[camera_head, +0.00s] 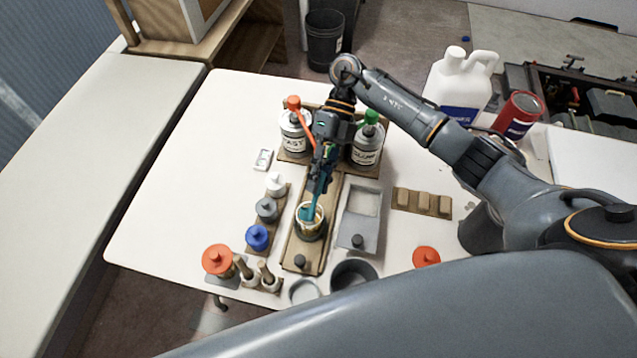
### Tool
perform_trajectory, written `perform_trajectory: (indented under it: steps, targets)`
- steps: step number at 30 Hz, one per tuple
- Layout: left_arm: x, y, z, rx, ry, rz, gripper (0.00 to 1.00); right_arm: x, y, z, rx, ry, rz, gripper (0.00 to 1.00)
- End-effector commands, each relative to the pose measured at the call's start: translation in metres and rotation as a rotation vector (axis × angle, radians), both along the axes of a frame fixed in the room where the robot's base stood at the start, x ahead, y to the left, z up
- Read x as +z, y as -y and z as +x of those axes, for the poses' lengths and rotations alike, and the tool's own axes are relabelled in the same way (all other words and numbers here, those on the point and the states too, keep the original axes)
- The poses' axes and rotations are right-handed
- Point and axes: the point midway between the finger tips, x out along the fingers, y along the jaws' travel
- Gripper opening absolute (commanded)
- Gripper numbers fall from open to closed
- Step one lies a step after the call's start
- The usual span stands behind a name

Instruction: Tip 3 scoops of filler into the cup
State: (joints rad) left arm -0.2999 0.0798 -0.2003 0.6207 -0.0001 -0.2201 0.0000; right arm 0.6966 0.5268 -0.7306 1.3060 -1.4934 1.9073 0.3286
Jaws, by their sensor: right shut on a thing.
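My right gripper (324,166) points down over the table and is shut on a teal long-handled tool, which looks like the scoop (319,190). The tool's lower end is at the mouth of the cup (310,231), overlapping its pale inside; I cannot tell what is on it. The cup stands on a wooden board (293,262). To its right is an open grey bin (363,201) with pale contents, possibly the filler. My left gripper is not in view.
Two labelled bottles, one orange-topped (293,136) and one green-topped (366,147), stand behind the cup. Small lidded pots, including a blue one (257,238), line its left. A dark bowl (353,274) is in front. The table's left side (170,190) is clear.

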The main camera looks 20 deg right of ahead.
Motion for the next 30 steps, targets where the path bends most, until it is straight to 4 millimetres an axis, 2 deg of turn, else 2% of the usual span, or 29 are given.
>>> perform_trajectory:
  steps: [3, 12, 30]
  targets:
    - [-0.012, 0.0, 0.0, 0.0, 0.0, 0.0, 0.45, -0.005, 0.002, 0.003, 0.0, -0.03, 0.027, 0.0]
    - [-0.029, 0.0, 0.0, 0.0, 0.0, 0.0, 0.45, -0.007, 0.006, 0.007, -0.001, -0.093, 0.08, 0.0]
    - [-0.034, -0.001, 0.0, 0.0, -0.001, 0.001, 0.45, -0.005, 0.007, 0.009, 0.0, -0.116, 0.101, 0.0]
